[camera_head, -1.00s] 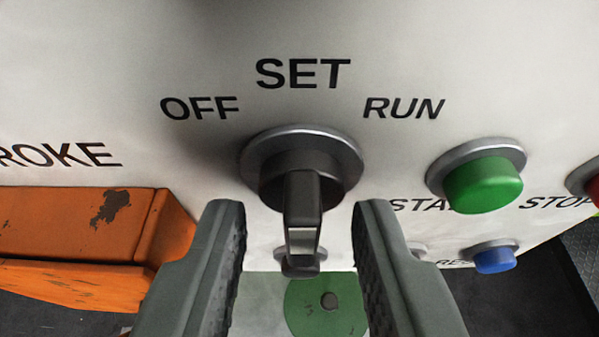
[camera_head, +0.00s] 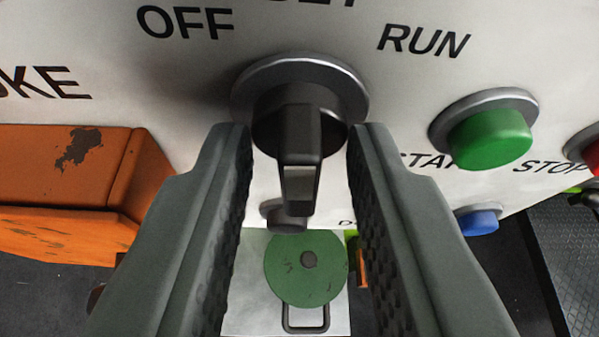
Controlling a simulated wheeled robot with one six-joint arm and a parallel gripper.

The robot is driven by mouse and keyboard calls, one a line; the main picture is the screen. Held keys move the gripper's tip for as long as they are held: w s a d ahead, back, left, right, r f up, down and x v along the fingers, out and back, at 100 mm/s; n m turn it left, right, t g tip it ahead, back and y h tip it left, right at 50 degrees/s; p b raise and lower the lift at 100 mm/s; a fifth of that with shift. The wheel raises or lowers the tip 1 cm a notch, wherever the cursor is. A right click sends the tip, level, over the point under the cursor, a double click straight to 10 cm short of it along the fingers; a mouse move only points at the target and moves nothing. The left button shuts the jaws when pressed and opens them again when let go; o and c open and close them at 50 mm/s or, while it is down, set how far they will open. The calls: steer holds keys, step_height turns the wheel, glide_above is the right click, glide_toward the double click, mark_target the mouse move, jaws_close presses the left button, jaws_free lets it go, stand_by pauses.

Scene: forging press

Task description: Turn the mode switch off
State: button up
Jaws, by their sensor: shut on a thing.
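The mode switch (camera_head: 300,155) is a black rotary knob with a raised bar handle, set in a grey round collar on the white panel. Its handle stands about upright in the picture, in line with the partly cut-off SET label above it. OFF (camera_head: 185,22) is printed at its upper left and RUN (camera_head: 424,40) at its upper right. My gripper (camera_head: 299,135) has one finger on each side of the knob, shut on it near its round body.
A green start button (camera_head: 490,138) is right of the switch, with a red button (camera_head: 592,155) at the right edge. A blue button (camera_head: 478,221) is below. An orange worn block (camera_head: 65,165) is at left. A green disc (camera_head: 305,270) lies below.

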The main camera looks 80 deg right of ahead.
steer(key=n, duration=0.1)
steer(key=n+g+h, duration=0.1)
steer(key=shift+w+a+f+n+g, duration=0.1)
steer(key=shift+w+n+g, duration=0.1)
steer(key=shift+n+g, duration=0.1)
steer(key=shift+w+n+g+h, duration=0.1)
steer(key=shift+n+g+h, duration=0.6)
steer(key=shift+n, duration=0.7)
steer(key=shift+f, duration=0.1)
steer(key=o, duration=0.6)
steer(key=shift+a, duration=0.1)
steer(key=v, duration=1.7)
steer(key=shift+w+a+r, duration=0.15)
steer(key=shift+r, duration=0.1)
